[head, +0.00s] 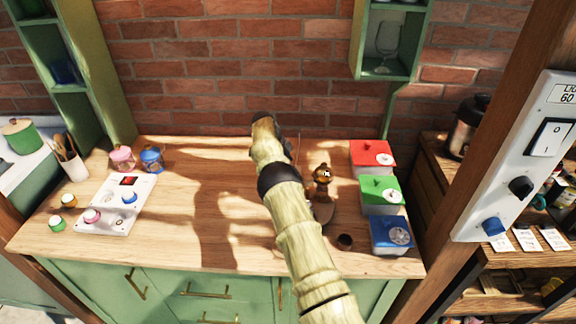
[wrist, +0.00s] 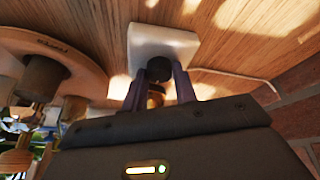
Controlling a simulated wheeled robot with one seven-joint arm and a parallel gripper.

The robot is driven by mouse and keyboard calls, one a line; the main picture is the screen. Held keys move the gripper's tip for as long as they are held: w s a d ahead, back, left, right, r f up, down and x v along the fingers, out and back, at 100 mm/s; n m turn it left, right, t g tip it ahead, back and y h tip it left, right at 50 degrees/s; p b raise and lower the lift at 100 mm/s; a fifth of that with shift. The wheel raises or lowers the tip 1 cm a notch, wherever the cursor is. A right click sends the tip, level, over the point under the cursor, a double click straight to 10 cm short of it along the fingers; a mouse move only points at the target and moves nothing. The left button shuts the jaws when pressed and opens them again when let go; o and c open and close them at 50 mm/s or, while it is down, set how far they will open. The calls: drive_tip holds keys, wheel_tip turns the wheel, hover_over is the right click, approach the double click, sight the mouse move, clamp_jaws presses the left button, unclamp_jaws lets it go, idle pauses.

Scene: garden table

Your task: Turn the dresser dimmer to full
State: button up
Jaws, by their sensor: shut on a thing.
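In the wrist view a small white box (wrist: 178,42), which looks like the dimmer, sits on the wooden top. A round black knob (wrist: 160,68) stands out from it. My gripper (wrist: 160,80) is shut on this knob, with one dark finger on each side. A brass-coloured part (wrist: 156,97) shows between the fingers, in front of the knob. No mark of the knob's setting can be made out. In the head view my arm covers the middle of the dresser top (head: 180,215), and neither the dimmer nor my fingers can be made out there.
A pale cord runs right from the box towards the brick wall (wrist: 298,105). Close on its left is a round wooden piece (wrist: 85,62). In the head view red (head: 367,151), green (head: 375,191) and blue (head: 385,232) boxes stand right; a white panel (head: 115,205) lies left.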

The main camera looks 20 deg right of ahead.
drive_tip(key=shift+m, duration=0.3)
idle(0.5)
drive_tip(key=o, duration=1)
drive_tip(key=shift+r, duration=0.1)
drive_tip(key=p+v, duration=1.7)
drive_tip(key=p, duration=0.1)
drive_tip(key=shift+a+r, duration=0.1)
